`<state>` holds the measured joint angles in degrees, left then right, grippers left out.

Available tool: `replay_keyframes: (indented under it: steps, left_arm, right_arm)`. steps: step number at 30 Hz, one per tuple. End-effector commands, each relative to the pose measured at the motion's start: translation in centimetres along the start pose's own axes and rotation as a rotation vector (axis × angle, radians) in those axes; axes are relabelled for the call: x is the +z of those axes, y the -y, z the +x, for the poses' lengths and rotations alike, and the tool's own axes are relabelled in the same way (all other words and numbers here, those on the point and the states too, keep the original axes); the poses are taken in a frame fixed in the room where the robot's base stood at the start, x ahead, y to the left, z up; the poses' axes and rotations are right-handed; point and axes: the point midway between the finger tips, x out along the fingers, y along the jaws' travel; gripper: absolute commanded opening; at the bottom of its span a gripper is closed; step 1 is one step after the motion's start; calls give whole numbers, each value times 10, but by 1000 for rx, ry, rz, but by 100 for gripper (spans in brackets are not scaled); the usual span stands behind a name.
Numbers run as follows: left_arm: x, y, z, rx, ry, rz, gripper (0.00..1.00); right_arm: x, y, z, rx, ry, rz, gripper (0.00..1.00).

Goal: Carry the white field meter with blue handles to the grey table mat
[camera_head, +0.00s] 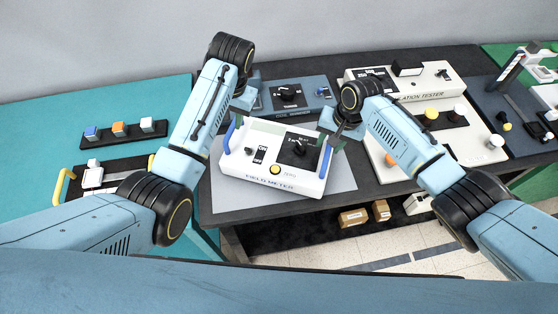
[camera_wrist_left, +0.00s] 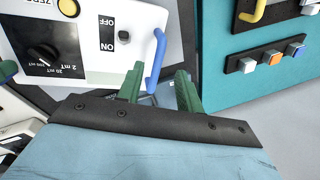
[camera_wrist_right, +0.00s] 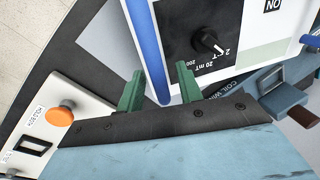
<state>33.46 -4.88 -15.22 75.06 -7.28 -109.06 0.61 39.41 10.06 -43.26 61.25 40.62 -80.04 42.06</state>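The white field meter (camera_head: 262,180) with blue handles sits over the grey table mat (camera_head: 342,182) in the middle of the head view. It looks level, with mat showing around it. My left gripper (camera_head: 240,108) is at the far end of the left blue handle (camera_wrist_left: 157,58). In the left wrist view its green fingers (camera_wrist_left: 160,92) are apart, with the handle's end between them and clear space beside it. My right gripper (camera_head: 340,132) is at the right blue handle (camera_wrist_right: 148,45). Its fingers (camera_wrist_right: 160,92) are apart on either side of that handle.
A blue coil winder (camera_head: 290,95) stands behind the meter. A white tester (camera_head: 415,90) and a white panel with knobs (camera_head: 440,135) are at the right. A teal table (camera_head: 45,125) with a block rack (camera_head: 122,132) is at the left. Small boxes (camera_head: 354,217) lie below the table.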

Motion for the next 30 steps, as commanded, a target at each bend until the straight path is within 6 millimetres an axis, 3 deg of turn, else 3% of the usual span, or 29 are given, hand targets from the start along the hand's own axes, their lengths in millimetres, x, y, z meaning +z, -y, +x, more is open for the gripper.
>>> replay_keyframes:
  steps: [4, 11, 14, 24, 30]
  left_arm:
    - [-1, 0, -22, 0, -2, 0, 36]
    - [0, 0, -33, 0, 0, 1, 36]
    - [0, 0, -32, 0, 1, 1, 36]
    - [0, 0, -32, 0, 1, 1, 36]
    - [0, 0, -32, 0, 1, 1, 36]
  right_arm:
    - [0, 0, 0, 0, 0, 0, 36]
    - [0, 0, -7, -1, -1, -1, 36]
    - [-1, 0, -19, -1, -2, -1, 36]
    - [-1, 0, -91, -2, -4, -1, 36]
    - [0, 0, -115, -1, -2, 0, 36]
